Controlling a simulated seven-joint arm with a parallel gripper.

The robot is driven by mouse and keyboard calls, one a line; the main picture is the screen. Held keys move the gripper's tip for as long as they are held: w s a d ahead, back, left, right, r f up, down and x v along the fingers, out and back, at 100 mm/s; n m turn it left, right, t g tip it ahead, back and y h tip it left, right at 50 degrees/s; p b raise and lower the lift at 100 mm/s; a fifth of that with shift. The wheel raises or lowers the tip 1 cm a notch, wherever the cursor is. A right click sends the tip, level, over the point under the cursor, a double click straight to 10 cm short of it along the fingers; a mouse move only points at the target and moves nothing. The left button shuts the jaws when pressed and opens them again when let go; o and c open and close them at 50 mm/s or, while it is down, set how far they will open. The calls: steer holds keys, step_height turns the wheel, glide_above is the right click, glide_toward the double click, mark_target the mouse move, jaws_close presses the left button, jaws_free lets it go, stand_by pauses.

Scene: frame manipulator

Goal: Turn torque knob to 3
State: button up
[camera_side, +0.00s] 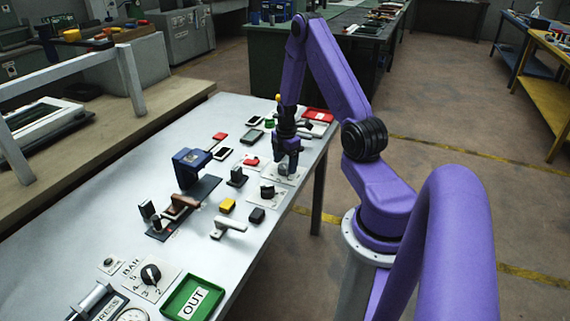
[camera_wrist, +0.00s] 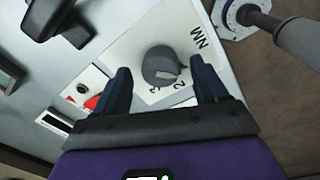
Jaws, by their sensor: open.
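The torque knob (camera_wrist: 160,62) is a round grey dial on a white plate (camera_wrist: 122,45) marked NM, with the digits 2 and 3 visible near the knob's lower edge. A pale mark on the knob faces the side of these digits, close to the 2; its exact setting is hard to read. My gripper (camera_wrist: 161,66) is open, with one dark finger on each side of the knob and visible gaps between. In the side view my gripper (camera_side: 287,164) points down over the plate and largely hides the knob.
Another plate with a dark knob (camera_side: 267,191) lies just in front. A black knob marked BAR (camera_side: 150,274) and a green OUT tray (camera_side: 194,297) are at the near end. A blue clamp-like device (camera_side: 192,166) stands left of my gripper. Small red, yellow and black blocks surround it.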

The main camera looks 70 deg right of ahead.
steer(key=shift+f, duration=0.55)
steer(key=c, duration=1.1)
